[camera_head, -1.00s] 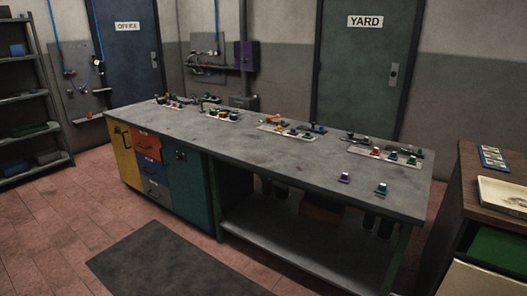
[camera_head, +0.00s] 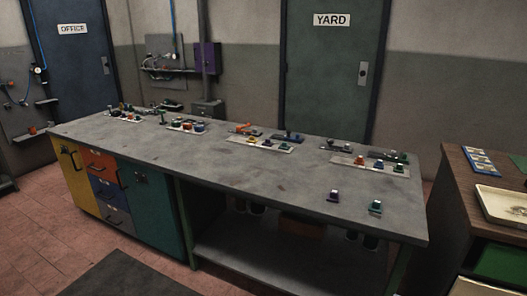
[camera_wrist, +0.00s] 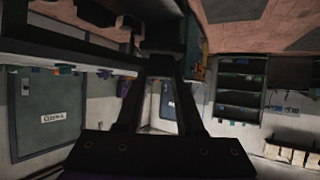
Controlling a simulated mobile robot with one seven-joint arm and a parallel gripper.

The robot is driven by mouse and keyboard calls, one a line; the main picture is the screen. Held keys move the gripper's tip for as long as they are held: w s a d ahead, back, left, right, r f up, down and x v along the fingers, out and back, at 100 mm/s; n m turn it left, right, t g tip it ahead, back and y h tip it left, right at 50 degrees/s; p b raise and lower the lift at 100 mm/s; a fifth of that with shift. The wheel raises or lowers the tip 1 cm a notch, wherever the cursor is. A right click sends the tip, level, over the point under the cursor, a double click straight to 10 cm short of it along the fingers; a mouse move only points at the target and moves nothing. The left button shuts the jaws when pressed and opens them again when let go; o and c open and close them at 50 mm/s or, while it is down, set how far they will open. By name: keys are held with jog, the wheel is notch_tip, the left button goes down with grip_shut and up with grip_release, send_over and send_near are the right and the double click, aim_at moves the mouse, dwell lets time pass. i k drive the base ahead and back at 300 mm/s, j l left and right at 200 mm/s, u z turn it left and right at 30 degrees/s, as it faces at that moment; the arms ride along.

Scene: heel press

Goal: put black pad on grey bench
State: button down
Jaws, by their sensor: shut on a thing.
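The grey bench (camera_head: 260,175) stands across the middle of the head view, with a long, worn grey top. Its edge also runs across the upper left of the wrist view. My gripper (camera_wrist: 161,58) shows only in the wrist view, where its two dark fingers close on a small black block, the black pad (camera_wrist: 161,38). Its outline is hard to make out against the dark fingers. The pad is held in the air, apart from the bench top as far as I can see. No pad shows in the head view.
Several trays of small coloured parts line the bench's back edge. A purple-topped piece (camera_head: 334,196) and a teal-topped piece (camera_head: 375,207) stand near its right end. The front middle and left of the top are clear. A brown cabinet (camera_head: 455,190) stands close on the right.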

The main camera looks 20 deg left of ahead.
aim_at(295, 190)
jog(key=i+j, duration=0.4)
jog(key=j, duration=0.25)
jog(key=i+j, duration=0.15)
jog(key=j, duration=0.15)
jog(key=i+j+z, duration=0.1)
jog(key=j, duration=0.25)
jog(key=i, duration=0.1)
